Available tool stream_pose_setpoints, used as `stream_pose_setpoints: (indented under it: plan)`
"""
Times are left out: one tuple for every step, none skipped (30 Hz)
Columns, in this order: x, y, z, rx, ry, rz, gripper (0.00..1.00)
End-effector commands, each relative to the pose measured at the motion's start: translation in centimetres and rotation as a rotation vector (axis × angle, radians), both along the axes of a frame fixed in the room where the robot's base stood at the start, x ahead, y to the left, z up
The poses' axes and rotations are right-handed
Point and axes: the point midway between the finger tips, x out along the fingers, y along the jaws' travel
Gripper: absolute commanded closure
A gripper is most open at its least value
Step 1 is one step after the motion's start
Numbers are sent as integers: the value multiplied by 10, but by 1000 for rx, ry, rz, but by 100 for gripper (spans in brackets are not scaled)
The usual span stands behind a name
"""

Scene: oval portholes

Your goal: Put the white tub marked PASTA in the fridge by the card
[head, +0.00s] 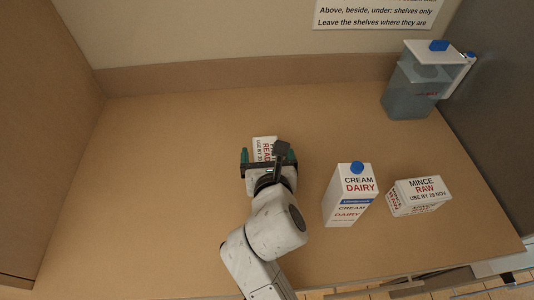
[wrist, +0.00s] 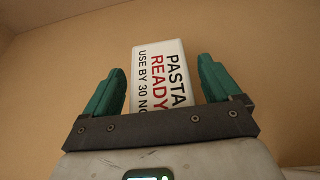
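The white tub marked PASTA READY (head: 264,146) stands on the counter in the head view, partly hidden by my gripper. In the wrist view the tub (wrist: 162,75) shows its label, with USE BY 30 NO and the rest cut off. My gripper (head: 269,157) is open above the tub. In the wrist view its green fingers (wrist: 160,85) stand one on each side of the tub, with a gap at both sides. The card (head: 375,14) on the back wall reads "Above, beside, under: shelves only" and "Leave the shelves where they are"; its top is cut off. No fridge interior is recognisable.
A CREAM DAIRY carton (head: 350,196) with a blue cap and a MINCE RAW box (head: 419,196) stand right of my gripper. A clear container (head: 415,85) with a white lid is at the back right. The counter's left side (head: 150,180) is clear.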

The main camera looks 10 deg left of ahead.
Motion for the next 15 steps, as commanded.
stream_pose_setpoints:
  plan:
    - [0, 0, 0, 0, 0, 0, 7]
    - [0, 0, 0, 0, 0, 0, 7]
    - [0, 0, 0, 0, 0, 0, 7]
    - [0, 0, 0, 0, 0, 0, 7]
    - [0, 0, 0, 0, 0, 0, 7]
    - [0, 0, 0, 0, 0, 0, 7]
    - [0, 0, 1, 0, 0, 0, 7]
    - [0, 0, 1, 0, -1, 0, 7]
    - [0, 0, 3, 0, -1, 0, 7]
    - [-1, 0, 4, 0, -1, 0, 7]
    - [-4, -1, 5, -1, -1, 0, 7]
    - [-8, -2, 6, 0, -1, 1, 7]
    - [-12, -3, 8, 0, -1, 1, 7]
    - [-16, -5, 9, -1, 0, 1, 7]
    - [-22, -7, 12, 1, -1, 1, 7]
